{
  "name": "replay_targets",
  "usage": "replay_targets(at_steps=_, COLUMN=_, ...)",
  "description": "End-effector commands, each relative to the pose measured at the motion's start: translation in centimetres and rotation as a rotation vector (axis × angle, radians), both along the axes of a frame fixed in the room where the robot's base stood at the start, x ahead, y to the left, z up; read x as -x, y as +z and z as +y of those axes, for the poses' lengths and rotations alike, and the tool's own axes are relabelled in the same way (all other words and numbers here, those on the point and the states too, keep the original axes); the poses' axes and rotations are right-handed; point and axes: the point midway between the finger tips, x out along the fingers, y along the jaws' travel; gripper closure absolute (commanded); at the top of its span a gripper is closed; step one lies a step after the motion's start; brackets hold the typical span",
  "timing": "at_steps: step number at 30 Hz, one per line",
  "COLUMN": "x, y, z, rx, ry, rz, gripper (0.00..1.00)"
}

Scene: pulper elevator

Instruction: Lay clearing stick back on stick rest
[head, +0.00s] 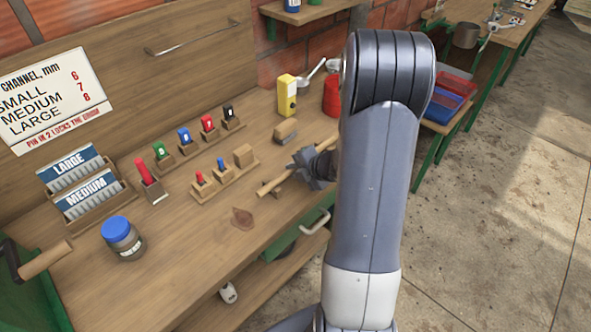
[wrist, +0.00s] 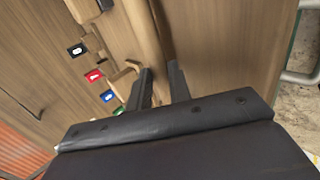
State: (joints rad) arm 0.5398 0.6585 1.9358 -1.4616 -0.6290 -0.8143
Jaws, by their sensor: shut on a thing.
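The clearing stick (head: 277,182) looks like a light wooden rod. In the head view it sticks out to the left of my gripper (head: 312,166), low over the bench's front part. In the wrist view the stick (wrist: 143,25) runs up from between the two dark fingers of my gripper (wrist: 161,82), which is shut on it. Whether the stick touches anything below is unclear.
Behind the stick stand a wooden tray (head: 222,187) with small coloured pieces, a brush-like block (head: 285,130), a yellow box (head: 287,95) and a red cup (head: 331,97). A blue-lidded jar (head: 123,238) stands at the left. The bench front around a brown patch (head: 242,217) is mostly clear.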

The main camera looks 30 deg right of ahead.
Motion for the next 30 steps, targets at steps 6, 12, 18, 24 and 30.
replay_targets(at_steps=6, x=0.0, y=0.0, z=0.0, rx=0.000, ry=0.000, rz=0.000, gripper=0.72)
replay_targets(at_steps=12, x=0.0, y=0.0, z=0.0, rx=0.000, ry=0.000, rz=0.000, gripper=0.56)
replay_targets(at_steps=18, x=0.0, y=0.0, z=0.0, rx=0.000, ry=0.000, rz=0.000, gripper=0.56)
replay_targets(at_steps=24, x=0.9, y=1.0, z=-0.4, rx=0.002, ry=-0.002, rz=-0.003, gripper=0.56)
replay_targets(at_steps=30, x=3.5, y=3.5, z=-1.4, rx=0.002, ry=-0.004, rz=-0.003, gripper=0.56)
